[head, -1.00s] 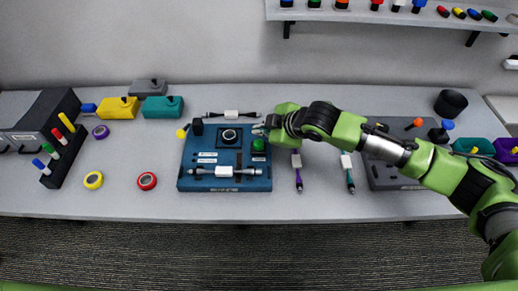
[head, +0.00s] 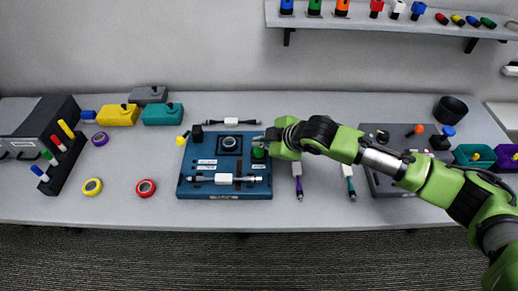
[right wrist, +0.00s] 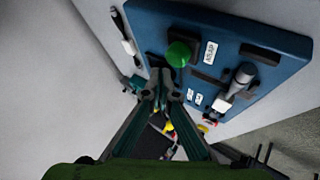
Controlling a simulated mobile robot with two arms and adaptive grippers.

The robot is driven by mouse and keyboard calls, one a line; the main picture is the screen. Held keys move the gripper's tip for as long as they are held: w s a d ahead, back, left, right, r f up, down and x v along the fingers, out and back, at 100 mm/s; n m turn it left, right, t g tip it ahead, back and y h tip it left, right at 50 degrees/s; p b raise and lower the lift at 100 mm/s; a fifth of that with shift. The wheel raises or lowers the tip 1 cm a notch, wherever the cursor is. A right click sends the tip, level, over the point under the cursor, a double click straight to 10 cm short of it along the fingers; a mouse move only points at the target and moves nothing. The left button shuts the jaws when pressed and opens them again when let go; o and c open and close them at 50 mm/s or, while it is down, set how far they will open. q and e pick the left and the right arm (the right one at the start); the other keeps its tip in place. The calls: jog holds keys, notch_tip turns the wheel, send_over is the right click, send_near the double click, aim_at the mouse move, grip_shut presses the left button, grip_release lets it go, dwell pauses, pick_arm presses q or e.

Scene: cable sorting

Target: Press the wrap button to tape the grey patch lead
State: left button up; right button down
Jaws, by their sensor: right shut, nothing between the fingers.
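The blue taping station (head: 184,187) stands mid-table. Its green wrap button (head: 258,153) is on its right side; it also shows in the right wrist view (right wrist: 179,52) beside a white label. The grey patch lead (head: 224,180) with a white middle tag lies across the station's front; its grey plug shows in the right wrist view (right wrist: 244,73). My right gripper (head: 263,140) is shut and empty, close by the button. Its fingertips (right wrist: 162,84) show just beside the button in the right wrist view; I cannot tell whether they touch it. My left gripper is not in view.
A white-tagged lead (head: 233,122) lies behind the station. A purple lead (head: 298,183) and a teal lead (head: 349,184) lie to its right. Red (head: 146,188) and yellow (head: 92,187) tape rolls lie left. A dark grey board (head: 375,185) is under my right arm.

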aim_at(260, 152)
jog(key=shift+f, duration=0.1)
dwell(0.6)
jog(key=shift+f, duration=0.35)
jog(key=shift+f, duration=0.65)
dwell(0.6)
jog(key=shift+r, duration=0.1)
jog(key=shift+r+p, duration=1)
notch_tip(260, 152, up, 6)
jog(key=p, duration=0.6)
